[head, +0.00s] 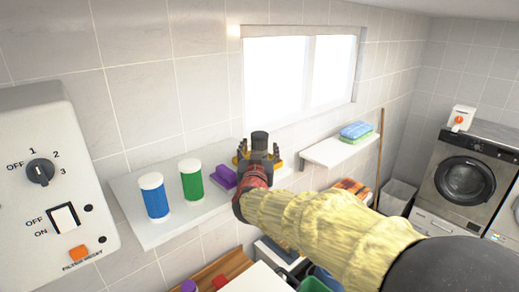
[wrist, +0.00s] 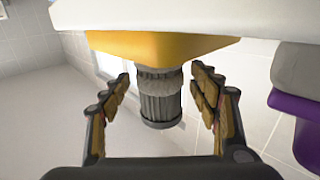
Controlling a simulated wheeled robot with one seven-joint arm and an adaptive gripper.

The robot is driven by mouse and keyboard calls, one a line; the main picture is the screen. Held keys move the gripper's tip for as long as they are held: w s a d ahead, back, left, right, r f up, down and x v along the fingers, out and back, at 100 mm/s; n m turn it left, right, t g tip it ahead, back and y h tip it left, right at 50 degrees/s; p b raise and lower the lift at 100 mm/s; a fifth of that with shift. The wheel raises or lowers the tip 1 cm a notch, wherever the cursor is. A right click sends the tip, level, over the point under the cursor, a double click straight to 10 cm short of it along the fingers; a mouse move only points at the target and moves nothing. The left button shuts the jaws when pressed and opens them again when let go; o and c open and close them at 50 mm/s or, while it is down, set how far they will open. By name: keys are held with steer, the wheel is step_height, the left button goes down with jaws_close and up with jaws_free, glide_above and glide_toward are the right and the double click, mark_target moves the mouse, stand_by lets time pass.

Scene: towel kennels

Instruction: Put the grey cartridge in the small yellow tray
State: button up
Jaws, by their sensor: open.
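The grey cartridge (wrist: 160,98), a ribbed cylinder, stands upright at the small yellow tray (wrist: 150,46); the wrist view appears upside down, with the shelf at the top. The tray's wall hides the cartridge's lower end, which appears to be inside. My gripper (wrist: 160,100) is open, with one finger on each side of the cartridge and visible gaps between. In the head view, the cartridge's dark top (head: 260,138) rises above my gripper (head: 258,157), which largely hides the tray.
A white wall shelf (head: 150,229) carries a blue canister (head: 156,202), a green canister (head: 192,183) and a purple object (head: 224,177) left of my gripper. A second shelf (head: 329,153) with folded cloths (head: 356,131) is farther right. A control box (head: 45,160) is at far left.

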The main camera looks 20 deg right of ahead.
step_height(320, 180, up, 10)
stand_by(0.5)
steer(key=shift+s+a+y, duration=0.1)
steer(key=shift+a+y, duration=0.1)
steer(key=shift+y, duration=0.1)
steer(key=s+a+f+n+g+y, duration=0.2)
steer(key=s+a+f+y, duration=0.15)
steer(key=s, duration=0.45)
steer(key=s+a+f+n+g+y, duration=0.1)
steer(key=s+a+f+n+y, duration=0.25)
steer(key=s, duration=0.35)
steer(key=s+d+f+m+g+h, duration=0.1)
steer(key=s+d+f+g, duration=0.15)
steer(key=s+f, duration=0.5)
steer(key=s+d+f+g, duration=0.2)
steer(key=s+f+g, duration=0.15)
steer(key=s, duration=0.65)
steer(key=s+d+f+m+g+h, duration=0.1)
steer(key=s+d+f+g, duration=0.1)
steer(key=s+f, duration=0.55)
step_height(320, 180, down, 22)
steer(key=s+b, duration=0.2)
steer(key=b, duration=2)
steer(key=shift+b, duration=0.4)
